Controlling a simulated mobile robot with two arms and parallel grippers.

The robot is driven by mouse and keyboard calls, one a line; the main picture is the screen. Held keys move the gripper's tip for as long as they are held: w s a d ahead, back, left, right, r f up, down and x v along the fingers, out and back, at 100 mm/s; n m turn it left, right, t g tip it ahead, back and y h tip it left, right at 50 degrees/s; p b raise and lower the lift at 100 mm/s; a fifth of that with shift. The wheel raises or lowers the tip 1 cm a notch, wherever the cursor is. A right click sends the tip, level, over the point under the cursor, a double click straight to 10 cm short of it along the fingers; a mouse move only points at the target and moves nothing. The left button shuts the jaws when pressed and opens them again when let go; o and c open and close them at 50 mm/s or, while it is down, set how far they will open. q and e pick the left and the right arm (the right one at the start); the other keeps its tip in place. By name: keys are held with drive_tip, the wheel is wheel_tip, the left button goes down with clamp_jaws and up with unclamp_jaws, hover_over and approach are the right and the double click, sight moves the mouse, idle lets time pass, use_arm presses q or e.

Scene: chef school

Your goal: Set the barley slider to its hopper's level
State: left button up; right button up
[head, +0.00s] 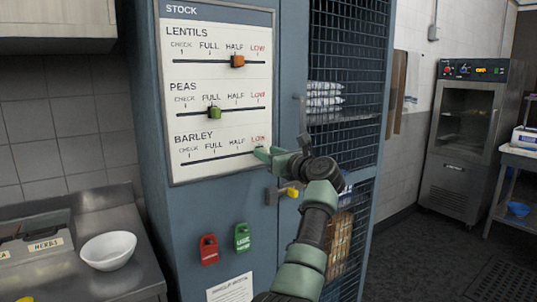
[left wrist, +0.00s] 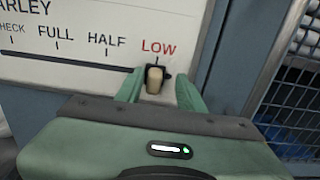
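The STOCK board (head: 215,135) on the blue cabinet has rows for lentils, peas and barley, each marked CHECK, FULL, HALF and LOW. The barley slider (left wrist: 154,79) has a tan knob and stands at LOW, at the right end of its track. In the head view my gripper mostly hides it. My left gripper (head: 262,155) is at that end of the barley row. My right gripper is not in view. I cannot make out the barley hopper.
The orange lentils slider (head: 237,61) stands at HALF and the green peas slider (head: 214,112) near FULL. A mesh door (head: 347,75) is right of the board. Red (head: 209,249) and green (head: 242,237) tags hang below. A white bowl (head: 108,250) sits on the left counter.

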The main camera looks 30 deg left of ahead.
use_arm(q)
drive_tip(key=b+v, duration=0.2)
drive_tip(key=v, duration=0.5)
drive_tip(key=shift+d, duration=0.4)
drive_tip(key=shift+s, duration=0.15)
